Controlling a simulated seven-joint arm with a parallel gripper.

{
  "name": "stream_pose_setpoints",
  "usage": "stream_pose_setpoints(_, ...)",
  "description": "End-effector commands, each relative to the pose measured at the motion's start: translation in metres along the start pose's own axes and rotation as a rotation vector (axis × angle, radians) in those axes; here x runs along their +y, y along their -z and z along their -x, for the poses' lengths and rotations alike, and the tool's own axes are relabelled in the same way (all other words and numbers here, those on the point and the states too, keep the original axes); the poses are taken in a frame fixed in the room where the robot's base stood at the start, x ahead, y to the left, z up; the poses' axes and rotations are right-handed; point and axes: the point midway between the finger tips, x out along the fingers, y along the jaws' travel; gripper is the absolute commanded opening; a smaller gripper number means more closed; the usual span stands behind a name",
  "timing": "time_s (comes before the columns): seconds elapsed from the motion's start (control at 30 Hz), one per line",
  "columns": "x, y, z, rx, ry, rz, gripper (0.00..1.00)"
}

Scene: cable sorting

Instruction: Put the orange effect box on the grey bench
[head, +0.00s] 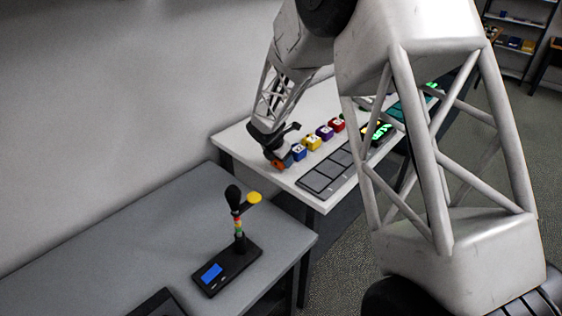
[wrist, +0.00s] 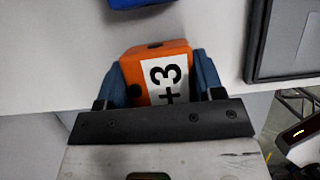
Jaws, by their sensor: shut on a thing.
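The orange effect box (wrist: 147,70) has a white label reading "+3" and black knobs or dots. It sits between the two blue fingertips of my gripper (wrist: 160,85) in the wrist view, and my gripper is shut on it. In the head view the orange box (head: 278,164) shows small at the near left end of the white table, under my gripper (head: 272,153). I cannot tell whether it touches the tabletop. The grey bench (head: 130,225) is at the lower left, in front of the white table.
The white table (head: 240,137) carries a row of blue (head: 299,152), yellow (head: 312,142), purple (head: 325,132) and red (head: 337,124) boxes. A dark compartment tray (head: 328,172) lies beside them.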

Motion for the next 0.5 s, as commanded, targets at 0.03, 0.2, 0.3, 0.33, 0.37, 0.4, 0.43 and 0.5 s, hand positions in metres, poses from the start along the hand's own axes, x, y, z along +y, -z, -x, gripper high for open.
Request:
stream_pose_setpoints(0.03, 0.000, -0.003, 0.006, -0.001, -0.002, -0.001, 0.30)
stream_pose_setpoints(0.2, -0.005, -0.005, 0.022, 0.000, -0.001, 0.000, 0.30)
stream_pose_setpoints(0.3, -0.015, 0.001, 0.026, 0.000, -0.001, 0.000, 0.30)
stream_pose_setpoints(0.33, -0.019, 0.003, 0.028, 0.000, -0.002, 0.000, 0.30)
stream_pose_setpoints(0.37, -0.022, 0.005, 0.029, 0.000, -0.002, 0.000, 0.30)
stream_pose_setpoints(0.4, -0.027, 0.008, 0.031, 0.000, -0.001, 0.001, 0.30)
stream_pose_setpoints(0.43, -0.031, 0.011, 0.032, 0.000, -0.001, 0.001, 0.30)
stream_pose_setpoints(0.5, -0.041, 0.016, 0.035, 0.000, -0.001, 0.000, 0.30)
